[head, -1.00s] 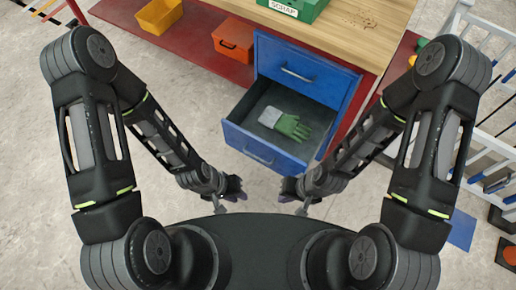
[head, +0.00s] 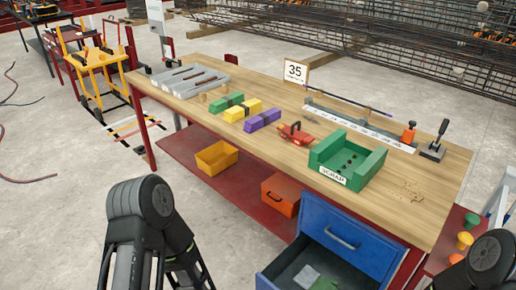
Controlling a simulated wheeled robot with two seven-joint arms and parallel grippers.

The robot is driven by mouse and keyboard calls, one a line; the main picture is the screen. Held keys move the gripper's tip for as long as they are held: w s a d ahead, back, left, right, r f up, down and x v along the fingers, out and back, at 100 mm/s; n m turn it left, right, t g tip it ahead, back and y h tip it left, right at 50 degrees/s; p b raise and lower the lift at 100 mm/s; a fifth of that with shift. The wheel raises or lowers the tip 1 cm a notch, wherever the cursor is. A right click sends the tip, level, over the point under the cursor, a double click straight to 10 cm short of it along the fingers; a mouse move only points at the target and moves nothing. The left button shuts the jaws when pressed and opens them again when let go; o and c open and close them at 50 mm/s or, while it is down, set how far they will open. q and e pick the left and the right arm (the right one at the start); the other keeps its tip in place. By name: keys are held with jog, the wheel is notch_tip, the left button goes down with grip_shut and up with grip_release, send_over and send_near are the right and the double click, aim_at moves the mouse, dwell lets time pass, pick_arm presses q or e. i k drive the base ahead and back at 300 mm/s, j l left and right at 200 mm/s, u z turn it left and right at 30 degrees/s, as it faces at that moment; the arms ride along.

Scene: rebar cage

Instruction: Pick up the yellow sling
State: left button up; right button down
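The yellow sling (head: 236,114) is a folded bundle with a dark band, lying on the wooden workbench (head: 300,125). It sits between a similar green bundle (head: 220,107) and a purple bundle (head: 257,123), close beside both. My two arms show only as upper links at the lower left and lower right of the head view. Both grippers are outside the picture, well away from the sling as far as the frame shows.
A green SCRAP box (head: 348,160) and a red tool (head: 296,133) stand to the right of the bundles. An open blue drawer (head: 290,265) sticks out in front. A yellow bin (head: 216,157) sits on the lower shelf.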

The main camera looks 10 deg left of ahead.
aim_at(239, 112)
jog(key=z, duration=0.45)
jog(key=i+j+z, duration=0.15)
jog(key=j+z, duration=0.35)
jog(key=j, duration=0.2)
jog(key=j+z, duration=0.5)
jog(key=j, duration=0.2)
jog(key=j+z, duration=0.1)
jog(key=j, duration=1.15)
jog(key=j+z, duration=0.1)
jog(key=j, duration=1.2)
jog(key=k, duration=0.05)
